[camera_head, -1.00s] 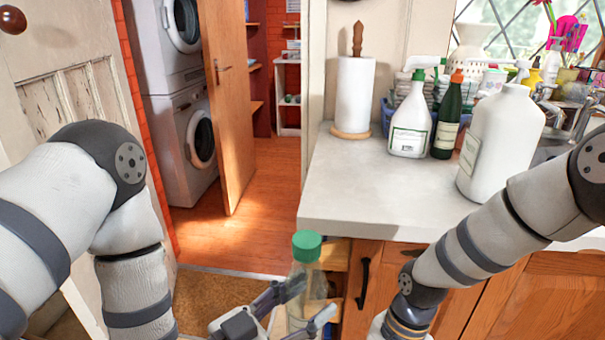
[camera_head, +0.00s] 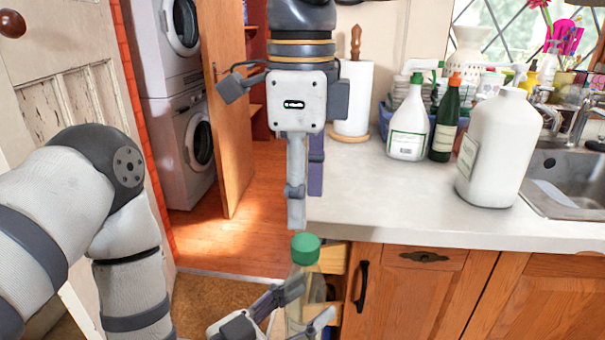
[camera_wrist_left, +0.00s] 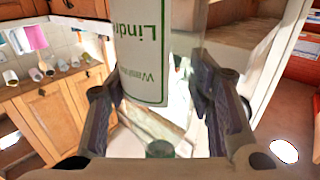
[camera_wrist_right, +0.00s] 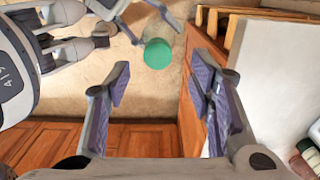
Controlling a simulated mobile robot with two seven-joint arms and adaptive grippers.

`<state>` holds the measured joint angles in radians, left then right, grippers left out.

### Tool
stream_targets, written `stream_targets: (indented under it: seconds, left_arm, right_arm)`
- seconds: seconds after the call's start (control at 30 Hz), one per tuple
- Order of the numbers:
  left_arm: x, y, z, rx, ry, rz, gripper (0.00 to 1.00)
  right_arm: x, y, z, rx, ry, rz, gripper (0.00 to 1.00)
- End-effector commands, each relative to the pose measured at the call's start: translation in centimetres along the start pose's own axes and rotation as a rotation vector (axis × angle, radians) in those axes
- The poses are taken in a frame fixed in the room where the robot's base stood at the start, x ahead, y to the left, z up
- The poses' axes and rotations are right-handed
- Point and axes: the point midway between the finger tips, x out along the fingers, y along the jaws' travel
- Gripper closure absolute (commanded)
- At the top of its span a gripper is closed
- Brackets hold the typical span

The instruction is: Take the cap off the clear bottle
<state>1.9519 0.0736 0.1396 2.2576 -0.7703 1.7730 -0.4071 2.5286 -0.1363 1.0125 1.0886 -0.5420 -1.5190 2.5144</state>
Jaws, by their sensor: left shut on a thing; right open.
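The clear bottle (camera_head: 294,318) stands upright in front of the counter's left end, with its green cap (camera_head: 305,248) on top. My left gripper (camera_head: 312,301) is shut on the bottle below the cap. In the left wrist view the bottle's white label with green print (camera_wrist_left: 145,55) shows between the left fingers (camera_wrist_left: 160,90). My right gripper (camera_head: 306,208) points down just above the cap, open and empty. In the right wrist view the cap (camera_wrist_right: 157,54) shows beyond and between the open right fingers (camera_wrist_right: 160,75).
The counter (camera_head: 380,205) lies right of the bottle, its front left area clear. A white jug (camera_head: 497,150), a spray bottle (camera_head: 408,130), a dark green bottle (camera_head: 446,125) and a paper towel roll (camera_head: 353,95) stand on it. Wooden cabinets (camera_head: 430,295) are below.

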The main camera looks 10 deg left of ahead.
Motion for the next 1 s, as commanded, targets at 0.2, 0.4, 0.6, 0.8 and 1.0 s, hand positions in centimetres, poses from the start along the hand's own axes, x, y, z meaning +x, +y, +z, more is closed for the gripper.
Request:
stream_targets:
  seconds: [0.2, 0.4, 0.6, 0.8, 1.0]
  left_arm:
    - [0.0, 0.0, 0.1, -0.001, 0.000, 0.000, 1.00]
    - [0.0, 0.0, 0.0, 0.000, 0.000, 0.000, 1.00]
    - [0.0, 0.0, 0.0, 0.000, 0.000, 0.000, 1.00]
    - [0.0, 0.0, 0.0, 0.000, 0.000, 0.000, 1.00]
    - [0.0, 0.1, 0.0, 0.000, 0.001, 0.002, 1.00]
  right_arm:
    - [4.3, 0.0, -0.1, -0.001, -0.001, 0.006, 0.51]
    - [6.0, 0.0, 0.0, -0.002, -0.001, 0.002, 0.51]
    - [6.0, 0.0, 0.0, -0.001, -0.002, 0.001, 0.51]
    - [6.0, -0.1, -0.1, -0.001, -0.002, 0.000, 0.92]
    - [6.0, -0.2, -0.1, 0.000, -0.002, -0.002, 1.00]
